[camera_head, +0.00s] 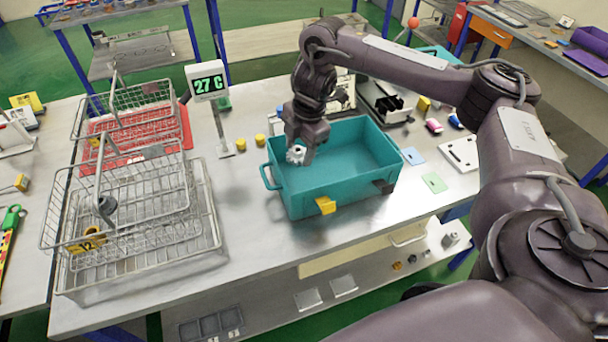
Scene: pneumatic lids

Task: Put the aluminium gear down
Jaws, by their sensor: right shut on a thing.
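The aluminium gear (296,155) is small, pale and toothed. My right gripper (301,150) is shut on it and holds it over the left part of the teal bin (345,189). The gear appears apart from the bin floor, but its exact height is hard to tell. The gripper hides part of the gear. The bin looks empty where its floor shows. My left gripper is not in view.
Wire baskets (135,215) stand to the left on the steel table (240,230). A 27 C display (207,80) stands behind. Yellow cylinders (241,144) sit left of the bin. Colored cards (434,182) and small parts lie to its right.

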